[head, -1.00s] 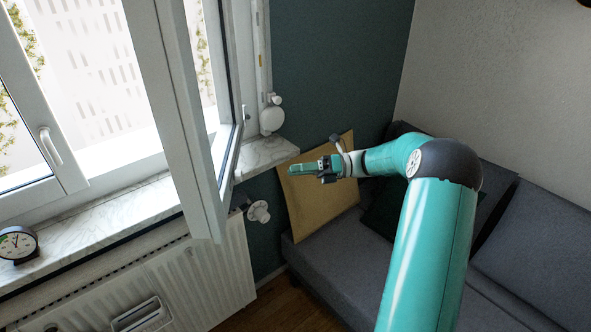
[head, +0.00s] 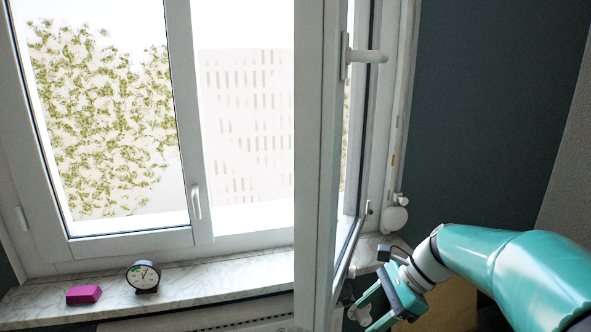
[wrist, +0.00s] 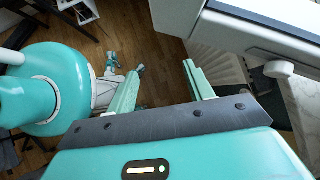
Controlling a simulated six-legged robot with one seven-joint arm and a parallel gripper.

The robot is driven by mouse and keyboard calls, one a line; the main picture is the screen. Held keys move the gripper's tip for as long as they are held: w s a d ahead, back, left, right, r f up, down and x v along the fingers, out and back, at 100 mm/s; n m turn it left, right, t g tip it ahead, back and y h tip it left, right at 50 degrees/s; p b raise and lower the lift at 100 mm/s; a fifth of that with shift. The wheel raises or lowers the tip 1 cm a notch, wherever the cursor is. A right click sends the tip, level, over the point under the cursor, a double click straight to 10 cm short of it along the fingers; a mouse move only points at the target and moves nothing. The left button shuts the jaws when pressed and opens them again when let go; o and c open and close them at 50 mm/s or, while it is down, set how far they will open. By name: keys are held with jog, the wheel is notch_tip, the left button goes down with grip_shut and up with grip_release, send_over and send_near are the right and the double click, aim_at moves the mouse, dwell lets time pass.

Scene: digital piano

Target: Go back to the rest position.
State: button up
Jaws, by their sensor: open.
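My gripper (head: 368,308) is at the lower right of the head view, beside the right edge of the open window sash (head: 318,150). Its two fingers are spread apart. In the wrist view my gripper (wrist: 160,72) is open, with only the wooden floor (wrist: 165,75) showing between the fingers. I see nothing held. My teal arm reaches in from the right in the head view. My own body shows at the left of the wrist view.
The sash stands swung into the room, close to my gripper. A round clock (head: 144,276) and a pink block (head: 84,294) sit on the marble sill (head: 205,279). A tan board (head: 445,308) is partly hidden behind my arm. A radiator (wrist: 215,65) shows in the wrist view.

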jog(key=s+r+n+t+h, duration=0.3)
jog(key=s+n+t+h, duration=0.2)
jog(key=s+n, duration=1.1)
jog(key=s+h, duration=0.1)
jog(key=h, duration=0.1)
jog(key=shift+d+n+h, duration=0.15)
jog(key=shift+n+h, duration=0.15)
jog(key=shift+h, duration=0.1)
jog(key=shift+a+r, duration=0.1)
jog(key=shift+a, duration=0.1)
